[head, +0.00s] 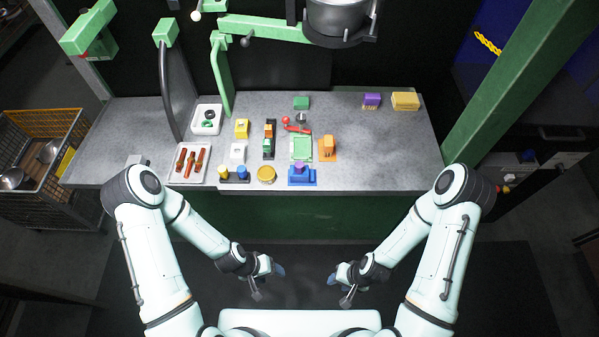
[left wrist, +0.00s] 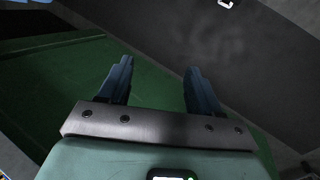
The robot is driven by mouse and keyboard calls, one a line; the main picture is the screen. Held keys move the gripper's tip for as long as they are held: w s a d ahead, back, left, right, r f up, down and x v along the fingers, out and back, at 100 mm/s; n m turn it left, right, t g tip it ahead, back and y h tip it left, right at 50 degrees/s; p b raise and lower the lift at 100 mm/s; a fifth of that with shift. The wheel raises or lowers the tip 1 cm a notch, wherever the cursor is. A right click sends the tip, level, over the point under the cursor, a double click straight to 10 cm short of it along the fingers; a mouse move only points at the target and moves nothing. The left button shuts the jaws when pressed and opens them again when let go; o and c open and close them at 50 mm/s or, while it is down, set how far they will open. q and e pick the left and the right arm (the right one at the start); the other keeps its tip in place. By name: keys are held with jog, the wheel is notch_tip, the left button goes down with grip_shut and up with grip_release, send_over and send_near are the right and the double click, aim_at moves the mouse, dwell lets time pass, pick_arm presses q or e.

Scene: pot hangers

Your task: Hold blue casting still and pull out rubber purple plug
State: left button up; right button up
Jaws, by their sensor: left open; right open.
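The blue casting (head: 302,180) sits at the front edge of the grey workbench, a little right of the middle. The purple plug (head: 300,167) shows as a small purple patch at its top; how deep it sits I cannot tell. My left gripper (head: 279,270) is open and empty, in front of the bench and below its front edge. Its two blue fingers show apart in the left wrist view (left wrist: 158,85), with nothing between them. My right gripper (head: 332,279) is open and empty, also in front of the bench. Neither gripper touches the casting.
The bench (head: 400,150) has bare room at its right. Left of the casting are a round yellow piece (head: 266,174), yellow and blue pegs and a white tray (head: 180,176). A green tray (head: 301,147) and an orange block (head: 327,147) stand behind. A green arm (head: 265,27) hangs above.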

pick_arm(q)
jog(key=w+d+r+m+h, duration=0.2)
jog(key=w+d+r, duration=0.1)
jog(key=w+d, duration=0.2)
notch_tip(320, 180, up, 21)
jog(key=m+t+h, duration=0.3)
jog(key=m+h, duration=0.5)
jog(key=m, duration=0.2)
send_over(294, 173)
jog(key=s, duration=0.5)
jog(key=w+a+f+m+y, duration=0.1)
jog(key=a, duration=0.1)
jog(key=w+a+f+m+y, duration=0.1)
jog(key=a+m, duration=0.1)
jog(key=w+a+f+m+y, duration=0.1)
jog(key=a+f+m, duration=0.1)
jog(key=shift+w+a+t, duration=0.1)
jog(key=shift+a+t, duration=0.2)
jog(key=x, duration=0.9)
jog(key=shift+d+f, duration=0.2)
jog(key=shift+d, duration=0.1)
pick_arm(e)
jog(key=shift+s+f, duration=0.3)
jog(key=shift+s, duration=0.25)
